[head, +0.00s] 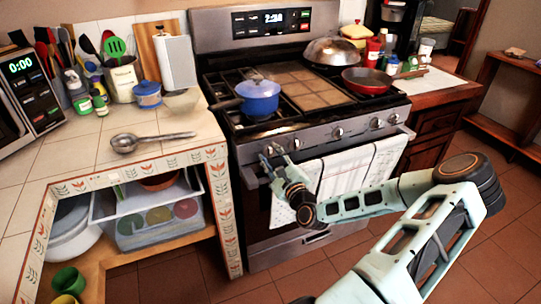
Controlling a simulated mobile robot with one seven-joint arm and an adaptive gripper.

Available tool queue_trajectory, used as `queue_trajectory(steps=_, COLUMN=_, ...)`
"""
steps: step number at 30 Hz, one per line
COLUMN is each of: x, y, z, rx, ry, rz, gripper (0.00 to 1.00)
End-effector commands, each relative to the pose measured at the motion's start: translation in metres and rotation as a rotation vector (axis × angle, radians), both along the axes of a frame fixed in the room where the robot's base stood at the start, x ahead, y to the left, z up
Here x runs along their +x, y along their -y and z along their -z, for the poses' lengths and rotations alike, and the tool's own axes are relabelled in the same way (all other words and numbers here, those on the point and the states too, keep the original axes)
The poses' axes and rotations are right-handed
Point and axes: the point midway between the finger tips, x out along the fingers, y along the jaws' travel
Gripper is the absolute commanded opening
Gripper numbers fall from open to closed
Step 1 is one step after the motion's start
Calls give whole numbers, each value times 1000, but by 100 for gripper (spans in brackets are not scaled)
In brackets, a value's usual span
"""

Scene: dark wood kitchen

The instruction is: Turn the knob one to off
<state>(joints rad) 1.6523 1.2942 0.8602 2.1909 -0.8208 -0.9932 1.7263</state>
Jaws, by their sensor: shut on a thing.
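The stove (250,45) stands in the middle of the head view, with a row of round knobs along its front panel. My gripper (271,156) reaches the left end of this panel and is shut on the leftmost knob (268,149). The fingers partly cover that knob, so its exact turn is too small to read. Another knob (297,143) sits just right of the fingers. Further right are a middle knob (337,132) and two more knobs, one of them (376,123) left of the other (393,118).
A blue pot (259,98) stands on the left burner, above my gripper. A red pan (367,80) and a lidded pan (331,51) stand further right. Striped towels (350,172) hang from the oven handle beside my wrist. A ladle (125,143) lies on the left counter.

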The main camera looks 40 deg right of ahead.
Motion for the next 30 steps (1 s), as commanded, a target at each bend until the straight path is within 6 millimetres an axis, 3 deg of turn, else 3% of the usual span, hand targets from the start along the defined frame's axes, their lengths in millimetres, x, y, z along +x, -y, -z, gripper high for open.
queue_trajectory(steps=4, x=0, y=0, z=0, rx=3, ry=0, rz=-1, gripper=8)
queue_trajectory(steps=5, x=0, y=0, z=0, rx=3, ry=-1, rz=0, gripper=35)
queue_trajectory(steps=9, x=0, y=0, z=0, rx=2, ry=-1, rz=0, gripper=50)
queue_trajectory(steps=20, x=-5, y=0, z=1, rx=0, ry=-1, rz=1, gripper=50)
queue_trajectory(steps=23, x=-18, y=-3, z=0, rx=1, ry=-1, rz=3, gripper=50)
queue_trajectory(steps=30, x=-67, y=-14, z=0, rx=1, ry=-2, rz=5, gripper=50)
